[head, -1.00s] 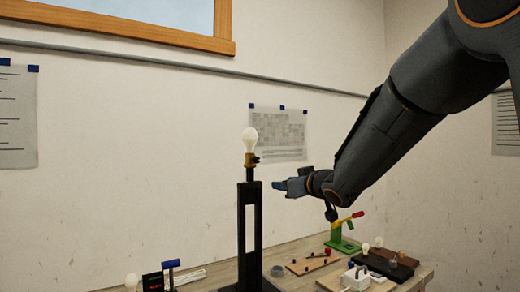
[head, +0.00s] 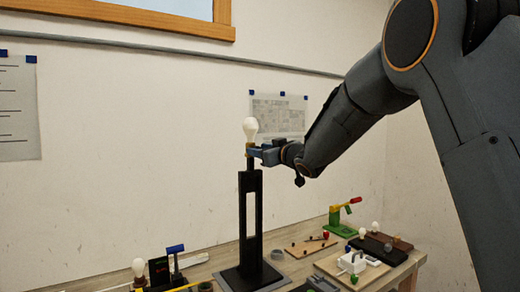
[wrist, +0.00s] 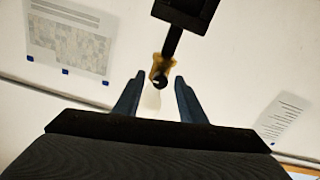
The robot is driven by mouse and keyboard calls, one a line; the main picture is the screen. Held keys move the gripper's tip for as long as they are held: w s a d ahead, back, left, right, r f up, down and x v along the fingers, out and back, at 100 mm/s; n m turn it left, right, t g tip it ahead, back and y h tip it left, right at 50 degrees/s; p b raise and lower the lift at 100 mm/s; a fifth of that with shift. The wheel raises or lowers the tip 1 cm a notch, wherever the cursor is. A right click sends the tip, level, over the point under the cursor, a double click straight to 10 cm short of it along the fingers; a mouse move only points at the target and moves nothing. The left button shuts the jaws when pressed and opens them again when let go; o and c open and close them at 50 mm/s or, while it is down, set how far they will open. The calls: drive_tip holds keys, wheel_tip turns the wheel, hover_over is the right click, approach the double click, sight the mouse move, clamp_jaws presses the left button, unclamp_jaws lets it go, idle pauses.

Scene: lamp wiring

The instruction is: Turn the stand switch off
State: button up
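The black lamp stand (head: 250,222) stands upright on the table, with a brass socket (head: 251,150) and a white, unlit-looking bulb (head: 250,129) on top. My gripper (head: 257,152) is at socket height, coming from the right. In the wrist view the stand appears upside down, and my gripper (wrist: 158,88) has its two blue fingers apart, one on each side of the brass socket (wrist: 162,67) and bulb (wrist: 152,98). A small dark knob, seemingly the switch (wrist: 160,80), shows on the socket between the fingers. I cannot tell whether a finger touches it.
A green clamp-like fixture (head: 336,222) with a red-tipped yellow lever stands at the right. A wooden board (head: 305,248), a white box (head: 351,262) and loose bulbs are near it. A dark box (head: 158,271) stands at the left.

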clamp_jaws()
drive_tip(key=shift+n+b, duration=0.4)
drive_tip(key=shift+b, duration=0.05)
drive_tip(key=shift+f+n+b, duration=0.15)
drive_tip(key=shift+n+b, duration=7.45)
drive_tip(key=shift+n, duration=1)
